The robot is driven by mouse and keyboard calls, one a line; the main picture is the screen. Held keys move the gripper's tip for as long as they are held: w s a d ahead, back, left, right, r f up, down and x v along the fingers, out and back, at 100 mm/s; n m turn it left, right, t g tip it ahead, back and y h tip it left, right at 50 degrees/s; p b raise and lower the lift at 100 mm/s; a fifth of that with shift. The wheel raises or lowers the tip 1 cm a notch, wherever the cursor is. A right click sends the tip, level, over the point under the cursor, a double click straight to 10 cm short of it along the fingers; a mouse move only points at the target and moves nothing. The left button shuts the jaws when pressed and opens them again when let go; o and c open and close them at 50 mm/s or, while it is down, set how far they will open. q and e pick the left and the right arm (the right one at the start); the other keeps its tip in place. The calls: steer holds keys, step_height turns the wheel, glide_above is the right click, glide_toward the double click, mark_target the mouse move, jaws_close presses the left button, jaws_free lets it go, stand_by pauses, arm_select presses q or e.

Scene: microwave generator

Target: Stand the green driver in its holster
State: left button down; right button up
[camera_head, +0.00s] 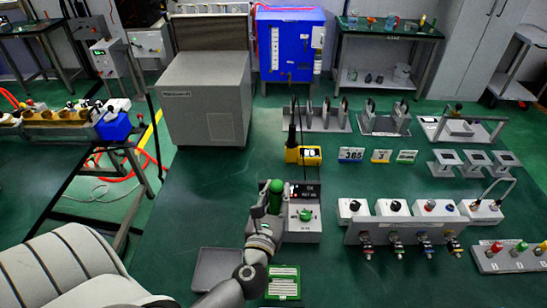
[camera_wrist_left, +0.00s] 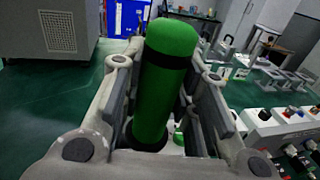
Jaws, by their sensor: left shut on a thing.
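My left gripper (camera_head: 265,215) is shut on the green driver (camera_head: 275,190), over the bench and beside a grey box with a display. In the left wrist view the driver's thick green handle (camera_wrist_left: 166,85) stands nearly upright, slightly tilted, between the fingers, with a black band near its rounded top. The driver's lower end is hidden by the gripper. I cannot tell for sure which thing is the holster. My right gripper is not in view.
The grey box with a display and green knob (camera_head: 305,216) stands just right of the gripper. A row of white boxes with connectors (camera_head: 395,232) stands to the right. The bench (camera_head: 200,205) is clear to the left.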

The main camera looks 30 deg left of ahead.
arm_select(q)
steer(key=w+a+r+n+g+y+p, duration=0.1)
steer(key=w+a+r+n+y+p, duration=0.1)
steer(key=w+a+y, duration=0.15)
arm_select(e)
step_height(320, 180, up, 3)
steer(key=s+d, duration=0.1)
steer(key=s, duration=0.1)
arm_select(q)
step_height(320, 180, down, 6)
steer(key=w+a+b, duration=0.1)
steer(key=b, duration=0.4)
steer(key=shift+w+n, duration=0.15)
steer(key=shift+n, duration=0.15)
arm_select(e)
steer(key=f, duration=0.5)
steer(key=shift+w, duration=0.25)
arm_select(q)
steer(key=shift+a+f, duration=0.1)
steer(key=shift+f, duration=0.05)
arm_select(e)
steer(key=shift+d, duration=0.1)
arm_select(q)
steer(key=shift+f+g, duration=0.15)
steer(key=shift+g, duration=0.15)
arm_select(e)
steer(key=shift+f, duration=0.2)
